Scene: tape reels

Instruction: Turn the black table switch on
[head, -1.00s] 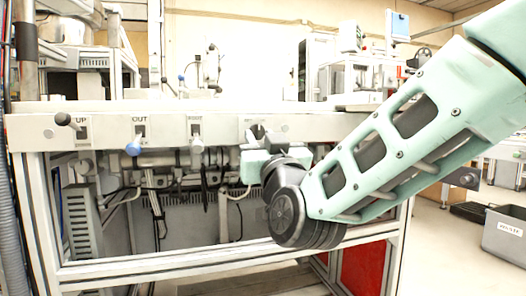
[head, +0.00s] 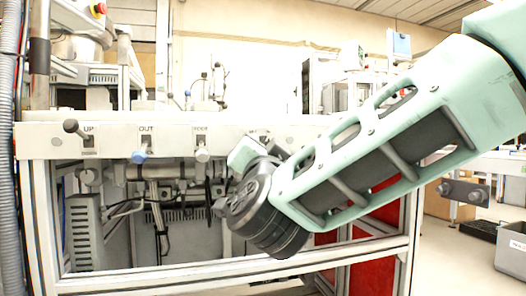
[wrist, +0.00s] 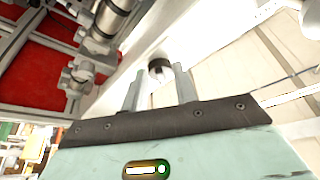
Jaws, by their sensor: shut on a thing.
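In the wrist view a dark round knob (wrist: 160,67) stands out from the pale panel, between the tips of my gripper (wrist: 158,82). My gripper is shut on this knob, with one finger on each side. In the head view my wrist and arm hide most of my gripper and the knob, at the right part of the white panel (head: 45,139). A black-knobbed lever (head: 71,126) sits apart at the panel's left end, beside the label UP.
A blue-knobbed lever (head: 139,156) at OUT and a pale lever (head: 201,153) stand left of my wrist. The panel fronts a metal-framed table with pipes and cables below. A grey bin (head: 511,247) stands on the floor at right.

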